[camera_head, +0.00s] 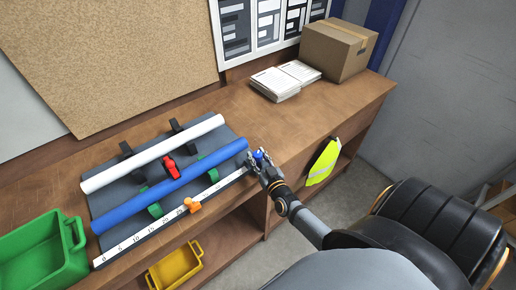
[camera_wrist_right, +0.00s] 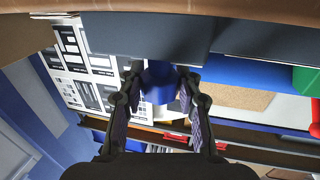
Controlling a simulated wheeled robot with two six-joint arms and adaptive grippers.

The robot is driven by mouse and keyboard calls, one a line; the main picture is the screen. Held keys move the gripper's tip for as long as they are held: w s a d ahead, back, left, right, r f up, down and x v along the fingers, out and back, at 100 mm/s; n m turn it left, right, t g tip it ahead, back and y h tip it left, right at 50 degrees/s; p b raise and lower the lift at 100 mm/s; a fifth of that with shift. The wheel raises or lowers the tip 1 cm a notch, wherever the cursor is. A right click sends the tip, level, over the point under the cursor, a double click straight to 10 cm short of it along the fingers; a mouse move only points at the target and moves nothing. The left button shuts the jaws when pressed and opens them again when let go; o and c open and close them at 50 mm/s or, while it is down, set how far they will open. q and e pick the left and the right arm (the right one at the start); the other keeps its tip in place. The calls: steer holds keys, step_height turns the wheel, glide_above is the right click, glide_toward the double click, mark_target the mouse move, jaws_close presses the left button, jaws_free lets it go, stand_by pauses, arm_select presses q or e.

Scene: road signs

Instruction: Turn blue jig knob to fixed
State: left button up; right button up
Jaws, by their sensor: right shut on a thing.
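The blue jig knob (camera_head: 260,156) sits at the right end of the grey jig board (camera_head: 136,176) on the wooden bench. It also shows as a blue faceted piece between the fingers in the right wrist view (camera_wrist_right: 159,84). My right gripper (camera_head: 259,162) reaches in from the lower right and is shut on the knob, with a finger on either side of it. The fingers hide part of the knob, and I cannot read its setting. My left gripper is not in view.
The jig carries a white tube (camera_head: 150,155), a blue tube (camera_head: 170,187), a red clamp (camera_head: 170,166), an orange slider (camera_head: 192,205) and a number scale. A green bin (camera_head: 40,255) stands at left. A cardboard box (camera_head: 335,52) and papers (camera_head: 283,82) lie further back.

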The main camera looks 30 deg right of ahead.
mark_target(257, 153)
steer(key=m+g+h, duration=0.1)
steer(key=m+h, duration=0.1)
steer(key=h, duration=0.2)
steer(key=shift+a+m, duration=0.1)
steer(key=shift+m, duration=0.3)
steer(key=shift+m+g+h, duration=1.4)
steer(key=shift+m+h, duration=0.2)
steer(key=shift+h, duration=0.8)
steer(key=shift+r+m, duration=0.1)
steer(key=shift+m, duration=0.2)
steer(key=o, duration=1.2)
steer(key=shift+w, duration=0.1)
steer(key=shift+c, duration=0.2)
step_height(257, 153, up, 10)
steer(key=shift+f, duration=0.1)
